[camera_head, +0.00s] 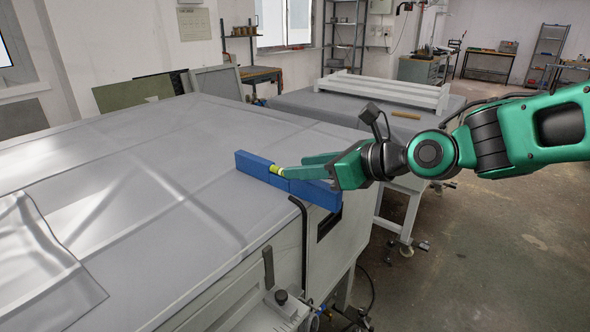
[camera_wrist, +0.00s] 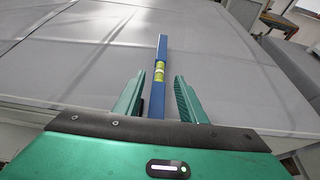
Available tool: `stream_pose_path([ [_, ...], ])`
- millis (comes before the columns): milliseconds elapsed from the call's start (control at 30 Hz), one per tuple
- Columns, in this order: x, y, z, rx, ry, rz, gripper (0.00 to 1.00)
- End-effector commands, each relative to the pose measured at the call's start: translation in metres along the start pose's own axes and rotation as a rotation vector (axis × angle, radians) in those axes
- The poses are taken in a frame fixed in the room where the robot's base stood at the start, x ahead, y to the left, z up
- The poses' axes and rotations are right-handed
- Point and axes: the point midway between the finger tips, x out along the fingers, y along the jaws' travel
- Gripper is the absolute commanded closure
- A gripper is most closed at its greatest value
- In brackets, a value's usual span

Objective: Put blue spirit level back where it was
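The blue spirit level (camera_head: 253,166) is a long bar with a yellow-green vial, at the near right edge of the large grey table. In the head view it seems to stand on its narrow side, and its right end reaches the table's corner. In the wrist view the level (camera_wrist: 156,104) runs away from me, between the fingers. My gripper (camera_head: 294,173) is low over the level, with a finger on each side. In the wrist view my gripper (camera_wrist: 159,92) is open, with a visible gap on each side of the bar. My gripper hides part of the level's near end.
The large grey table (camera_head: 150,150) is mostly bare. A crumpled clear sheet (camera_head: 40,265) lies at its left. A black bent rod (camera_head: 304,240) and a clamp fixture (camera_head: 285,305) are at its front side. A second table (camera_head: 300,100) with a white frame (camera_head: 385,88) stands behind.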

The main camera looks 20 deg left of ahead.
Motion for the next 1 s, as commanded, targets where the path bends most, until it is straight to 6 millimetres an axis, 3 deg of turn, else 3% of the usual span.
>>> stream_pose_path([
  [200, -0.043, -0.001, 0.0, 0.001, -0.001, -0.003, 0.63],
  [400, -0.064, 0.0, 0.0, 0.0, 0.0, -0.001, 0.63],
  [1000, -0.068, 0.002, 0.001, -0.001, 0.0, 0.003, 0.63],
])
